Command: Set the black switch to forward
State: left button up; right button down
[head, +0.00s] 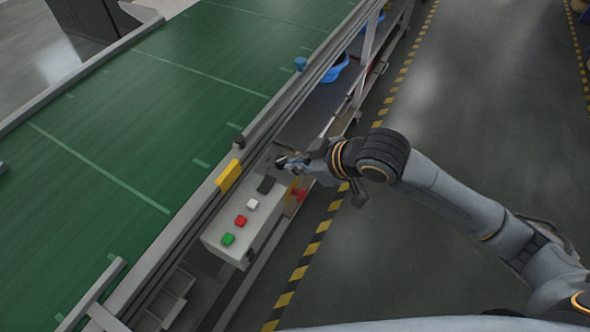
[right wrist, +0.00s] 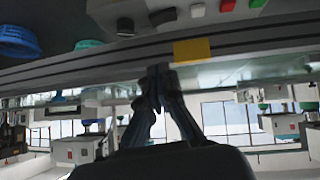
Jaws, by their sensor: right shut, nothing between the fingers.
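A grey control box (head: 227,236) is fixed to the near side of the conveyor. A black rectangular switch (head: 266,184) sits on its top, and also shows in the right wrist view (right wrist: 162,16). A round black knob (right wrist: 125,27) is beside it on the box's end. My right gripper (head: 284,161) is at that end of the box, just beyond the rectangular switch in the head view. Its fingers (right wrist: 157,72) are together with nothing between them. In the head view the gripper partly covers the knob area; I cannot tell whether it touches anything. My left gripper is out of view.
White (head: 252,204), red (head: 240,221) and green (head: 228,239) buttons line the box top. A red part (head: 300,194) is on the box's side. The green conveyor belt (head: 170,110) and its metal rail lie behind. Open floor (head: 470,90) is to the right.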

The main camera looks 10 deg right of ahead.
jog(key=s, duration=0.1)
jog(key=p, duration=0.2)
send_over(266, 179)
jog(key=s+d, duration=0.2)
jog(key=f, duration=0.7)
jog(key=shift+s+a, duration=0.1)
jog(key=shift+a, duration=0.15)
jog(key=shift+d+f+p, duration=0.2)
jog(key=shift+f+p, duration=0.1)
jog(key=shift+f, duration=0.85)
jog(key=shift+d+f, duration=0.1)
jog(key=shift+f, duration=0.6)
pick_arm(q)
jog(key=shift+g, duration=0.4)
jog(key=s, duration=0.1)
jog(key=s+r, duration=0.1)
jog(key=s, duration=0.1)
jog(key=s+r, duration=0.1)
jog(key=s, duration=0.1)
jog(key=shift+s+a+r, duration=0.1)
